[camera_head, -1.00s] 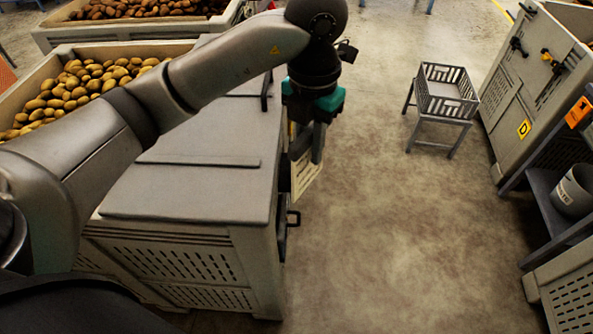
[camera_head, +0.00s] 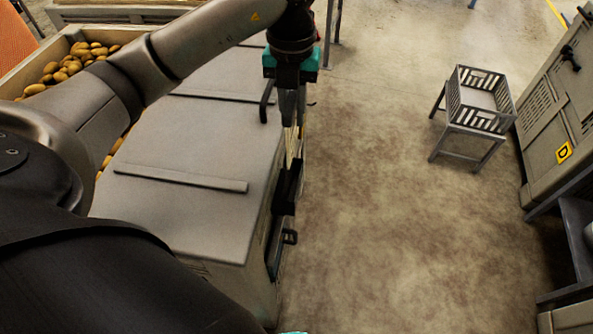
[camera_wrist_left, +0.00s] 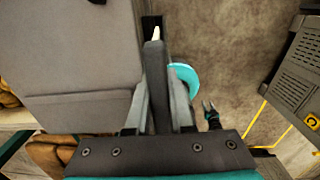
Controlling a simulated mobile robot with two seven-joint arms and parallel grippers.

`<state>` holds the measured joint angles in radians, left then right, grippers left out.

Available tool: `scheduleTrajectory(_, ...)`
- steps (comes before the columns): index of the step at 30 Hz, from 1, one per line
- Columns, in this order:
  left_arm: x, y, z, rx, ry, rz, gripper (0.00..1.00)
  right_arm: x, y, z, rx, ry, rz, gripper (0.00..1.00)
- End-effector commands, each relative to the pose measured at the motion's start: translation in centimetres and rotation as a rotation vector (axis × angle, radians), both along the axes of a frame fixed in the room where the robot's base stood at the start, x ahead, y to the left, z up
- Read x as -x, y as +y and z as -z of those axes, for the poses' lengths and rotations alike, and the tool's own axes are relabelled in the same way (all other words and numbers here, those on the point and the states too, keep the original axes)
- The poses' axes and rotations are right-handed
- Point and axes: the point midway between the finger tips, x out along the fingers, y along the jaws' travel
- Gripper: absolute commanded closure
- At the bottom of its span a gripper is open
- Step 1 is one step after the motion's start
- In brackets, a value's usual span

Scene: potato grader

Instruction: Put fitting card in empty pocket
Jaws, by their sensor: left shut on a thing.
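My left gripper (camera_head: 291,122) is shut on a thin pale card (camera_head: 300,141) at the right side of a grey lidded box. The card is mostly hidden behind the fingers, edge-on; its print cannot be read. In the left wrist view its whitish tip (camera_wrist_left: 156,33) shows beyond the fingers (camera_wrist_left: 156,85). A black holder (camera_head: 289,190) is fixed to the box's side, just below and nearer than the gripper. I cannot tell whether the card touches a pocket or which pocket is empty.
The grey box lid (camera_head: 190,150) carries a raised strip and a dark handle (camera_head: 266,98). A grey basket on a stand (camera_head: 482,102) stands on the floor at right. Open floor lies between.

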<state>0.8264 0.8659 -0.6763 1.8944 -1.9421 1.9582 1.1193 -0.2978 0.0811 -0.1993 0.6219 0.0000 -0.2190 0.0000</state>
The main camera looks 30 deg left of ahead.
Motion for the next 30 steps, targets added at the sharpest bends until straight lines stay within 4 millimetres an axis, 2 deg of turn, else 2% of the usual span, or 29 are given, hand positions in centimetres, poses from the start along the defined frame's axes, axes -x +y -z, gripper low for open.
scheduleTrajectory(1, 0.2, 0.0, 1.8, 0.000, 0.008, -0.001, 1.00, 0.7, 0.0, 0.4, 0.000, 0.011, 0.000, 0.50)
scheduleTrajectory(6, 0.1, 0.0, 6.4, 0.000, 0.005, -0.002, 1.00, 1.3, -0.1, 0.9, 0.002, 0.021, 0.000, 0.50)
scheduleTrajectory(12, 0.1, 0.0, 10.6, 0.001, 0.002, 0.000, 1.00, 0.8, 0.0, 1.4, 0.001, 0.014, 0.000, 0.50)
scheduleTrajectory(20, 0.0, 0.0, 12.6, 0.000, 0.000, 0.000, 1.00, 0.2, 0.0, 1.6, 0.000, 0.003, -0.001, 0.50)
scheduleTrajectory(27, 0.0, 0.0, 16.0, -0.001, 0.001, 0.001, 1.00, 0.1, 0.1, 2.2, 0.000, 0.002, -0.001, 0.50)
scheduleTrajectory(30, 0.0, 0.0, 16.3, -0.001, -0.002, 0.001, 1.00, 0.1, 0.1, 2.2, 0.000, 0.002, -0.001, 0.50)
